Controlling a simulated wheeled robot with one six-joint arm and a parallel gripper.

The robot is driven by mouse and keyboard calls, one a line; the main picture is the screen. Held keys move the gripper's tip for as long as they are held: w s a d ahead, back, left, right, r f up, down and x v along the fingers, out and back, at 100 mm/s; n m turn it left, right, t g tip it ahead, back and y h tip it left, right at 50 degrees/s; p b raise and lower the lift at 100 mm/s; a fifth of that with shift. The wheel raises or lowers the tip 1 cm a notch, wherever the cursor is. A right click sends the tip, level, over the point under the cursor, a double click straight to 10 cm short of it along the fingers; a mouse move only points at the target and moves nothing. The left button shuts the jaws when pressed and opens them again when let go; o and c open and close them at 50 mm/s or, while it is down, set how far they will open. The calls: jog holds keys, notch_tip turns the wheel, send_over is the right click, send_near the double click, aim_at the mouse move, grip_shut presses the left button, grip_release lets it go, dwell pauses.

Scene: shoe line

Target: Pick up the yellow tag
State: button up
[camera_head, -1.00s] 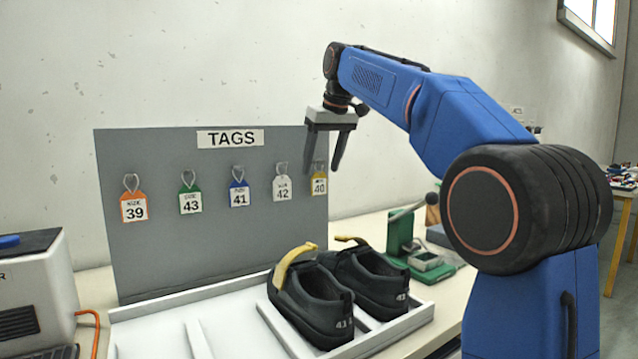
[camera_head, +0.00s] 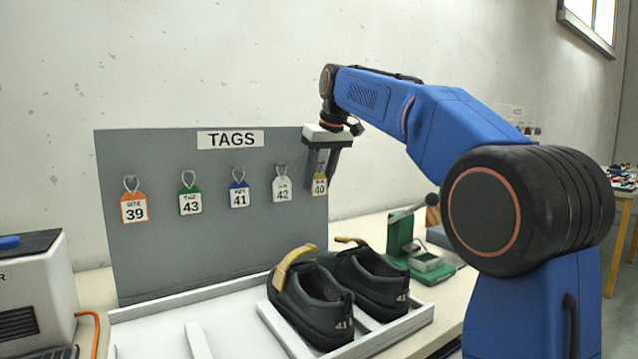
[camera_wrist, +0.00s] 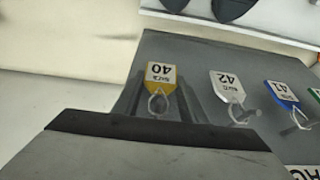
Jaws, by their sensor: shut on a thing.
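The yellow tag (camera_head: 319,184), marked 40, is at the right end of the row on the grey tag board (camera_head: 215,235). My gripper (camera_head: 318,172) is at the tag's upper part, with its fingers pointing down. In the wrist view the yellow tag (camera_wrist: 161,76) appears upside down with its white loop, between my gripper's fingers (camera_wrist: 155,100). The gripper is shut on the tag.
White tag 42 (camera_head: 282,188) hangs just left, then blue 41 (camera_head: 239,194), green 43 (camera_head: 190,200) and orange 39 (camera_head: 134,207). Below, black shoes (camera_head: 310,300) sit in a white tray (camera_head: 165,320). A green device (camera_head: 400,235) stands at right.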

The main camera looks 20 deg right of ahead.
jog(key=shift+r, duration=0.8)
jog(key=s+d, duration=0.2)
jog(key=s, duration=0.6)
jog(key=s+d, duration=0.3)
jog(key=s, duration=0.6)
jog(key=shift+d, duration=0.3)
jog(key=shift+a+f, duration=0.1)
jog(key=shift+a, duration=0.05)
